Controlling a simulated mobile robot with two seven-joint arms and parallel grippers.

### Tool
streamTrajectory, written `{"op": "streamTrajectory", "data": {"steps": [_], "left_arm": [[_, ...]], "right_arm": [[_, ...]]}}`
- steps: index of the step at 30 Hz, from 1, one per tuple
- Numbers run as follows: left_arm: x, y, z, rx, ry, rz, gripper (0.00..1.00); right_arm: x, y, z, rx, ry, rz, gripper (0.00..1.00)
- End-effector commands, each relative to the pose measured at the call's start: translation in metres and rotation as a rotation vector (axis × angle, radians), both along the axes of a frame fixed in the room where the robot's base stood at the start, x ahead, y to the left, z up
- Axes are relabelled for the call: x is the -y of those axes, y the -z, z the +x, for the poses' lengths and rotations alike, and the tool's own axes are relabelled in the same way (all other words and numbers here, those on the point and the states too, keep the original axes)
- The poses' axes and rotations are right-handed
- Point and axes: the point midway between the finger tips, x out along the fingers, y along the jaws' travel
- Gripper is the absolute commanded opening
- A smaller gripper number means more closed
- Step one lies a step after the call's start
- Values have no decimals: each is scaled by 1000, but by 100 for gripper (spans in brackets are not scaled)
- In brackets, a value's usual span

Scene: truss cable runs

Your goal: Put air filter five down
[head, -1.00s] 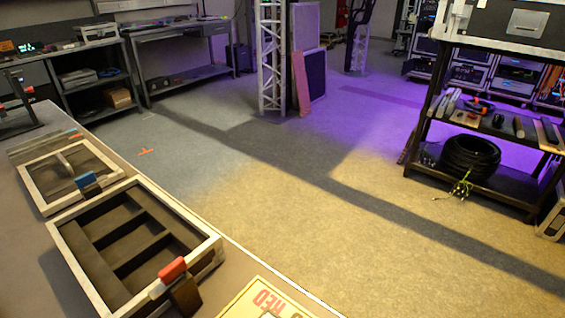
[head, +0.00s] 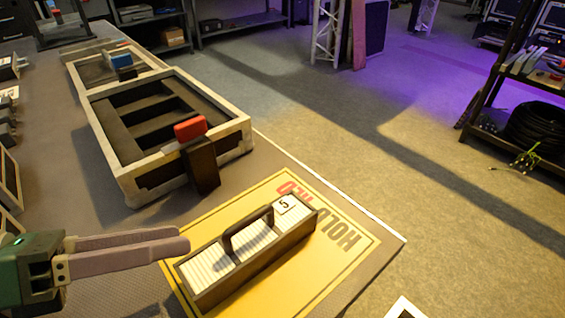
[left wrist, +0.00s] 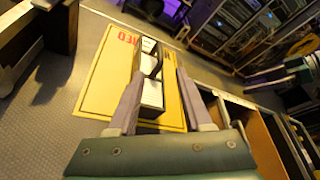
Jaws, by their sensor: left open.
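Air filter five (head: 245,250) is a long box with white pleats, a dark handle on top and a tag reading 5.
A light-framed case (head: 240,128) with dark compartments and a red latch stands behind the mat. A smaller case (head: 75,62) with a blue latch is beyond it. The table edge runs along the mat's right. A shelf with a black cable coil (head: 537,128) stands far right.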

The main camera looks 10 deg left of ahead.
Motion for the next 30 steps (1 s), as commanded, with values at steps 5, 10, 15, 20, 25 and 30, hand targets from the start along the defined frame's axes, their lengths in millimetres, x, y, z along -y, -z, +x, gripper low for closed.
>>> {"op": "streamTrajectory", "data": {"steps": [5,10,15,20,25,30], "left_arm": [[22,9,17,1,2,-4,50],[32,12,27,3,3,0,50],[50,19,47,4,4,0,50],[63,24,56,1,4,2,50],[64,24,57,1,4,5,50],[64,24,57,1,4,5,40]], "right_arm": [[0,7,0,1,1,1,100],[0,10,0,2,1,2,100],[0,19,1,2,0,0,100],[0,22,1,3,0,0,100],[1,22,1,2,-1,-2,100],[1,22,1,3,-4,-5,100]]}}
